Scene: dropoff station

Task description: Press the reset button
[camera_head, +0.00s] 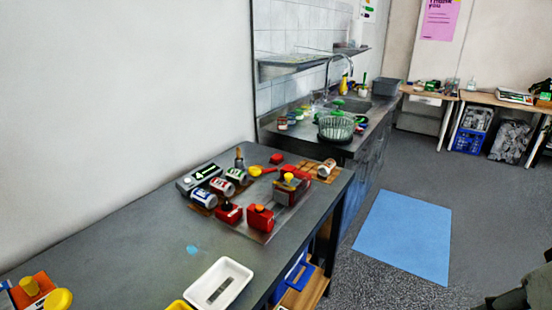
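No button with a readable reset label shows, so I cannot tell which thing is the reset button. On the grey table (130,225), a red box with an orange top (261,217) stands near the right edge. A red box with a dark top (229,212) stands just left of it. An orange thing with a yellow knob (30,286) is at the lower left, partly cut off, beside a round yellow thing (57,299). My gripper is not in view.
Several cans (203,197) and a grey device (199,177) stand behind the red boxes. A white tray (218,284) lies at the table's front. The table's left middle is mostly clear. A sink counter is behind; a blue mat (403,235) lies on the floor right.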

